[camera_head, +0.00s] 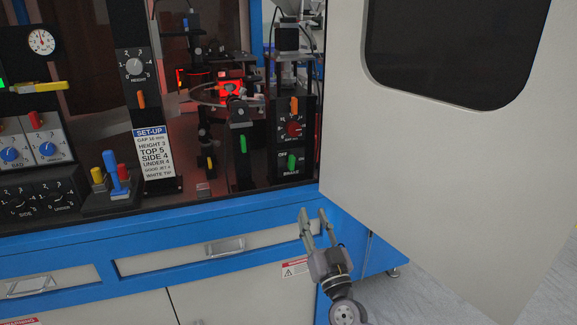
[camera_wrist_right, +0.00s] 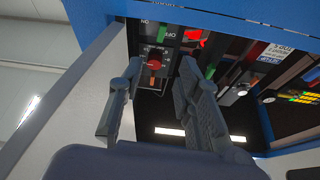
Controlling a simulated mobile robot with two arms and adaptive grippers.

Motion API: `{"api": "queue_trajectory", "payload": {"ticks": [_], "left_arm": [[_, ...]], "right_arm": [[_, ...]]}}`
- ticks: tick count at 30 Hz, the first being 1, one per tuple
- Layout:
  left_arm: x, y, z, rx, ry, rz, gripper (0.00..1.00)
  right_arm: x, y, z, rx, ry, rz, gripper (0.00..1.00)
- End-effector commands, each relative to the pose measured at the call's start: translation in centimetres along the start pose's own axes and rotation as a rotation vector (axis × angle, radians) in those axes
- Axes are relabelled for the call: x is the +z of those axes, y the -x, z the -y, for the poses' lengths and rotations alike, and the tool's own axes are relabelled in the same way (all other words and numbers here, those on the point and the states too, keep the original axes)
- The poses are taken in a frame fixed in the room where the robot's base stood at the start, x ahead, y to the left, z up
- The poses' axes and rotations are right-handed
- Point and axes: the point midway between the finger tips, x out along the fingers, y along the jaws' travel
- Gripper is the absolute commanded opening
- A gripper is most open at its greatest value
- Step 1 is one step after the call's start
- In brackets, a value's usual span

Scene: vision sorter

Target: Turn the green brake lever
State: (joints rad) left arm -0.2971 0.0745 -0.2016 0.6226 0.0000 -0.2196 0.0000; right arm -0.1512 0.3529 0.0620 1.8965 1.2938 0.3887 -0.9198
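The green brake lever (camera_head: 291,161) sits on a black panel marked OFF and BRAKE, at the lower right of the machine's opening. In the right wrist view the panel looks upside down, and the green lever (camera_wrist_right: 161,37) shows beyond the fingertips. My right gripper (camera_head: 312,214) is open and empty, below and slightly right of the lever in the head view, in front of the blue frame and apart from the lever. Its two fingers (camera_wrist_right: 160,66) are spread in the wrist view. My left gripper is not in view.
A red knob (camera_head: 294,128) and an orange lever (camera_head: 294,105) sit above the brake lever. Another green lever (camera_head: 243,144) is left of it. The open white door (camera_head: 440,150) stands close on the right. Drawers (camera_head: 190,254) lie below the opening.

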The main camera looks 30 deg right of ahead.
Motion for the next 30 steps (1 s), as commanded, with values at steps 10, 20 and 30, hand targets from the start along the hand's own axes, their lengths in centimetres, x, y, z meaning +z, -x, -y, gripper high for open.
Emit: {"api": "queue_trajectory", "payload": {"ticks": [10,20,30], "left_arm": [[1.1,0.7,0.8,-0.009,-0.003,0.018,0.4],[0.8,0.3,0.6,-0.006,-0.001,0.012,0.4],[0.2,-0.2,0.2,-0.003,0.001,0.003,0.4]], "right_arm": [[0.0,-6.5,0.1,-0.002,0.0,0.0,0.32],[0.2,-13.4,0.1,-0.002,0.0,0.002,0.32],[0.3,-16.7,0.0,-0.002,0.0,0.005,0.32]]}}
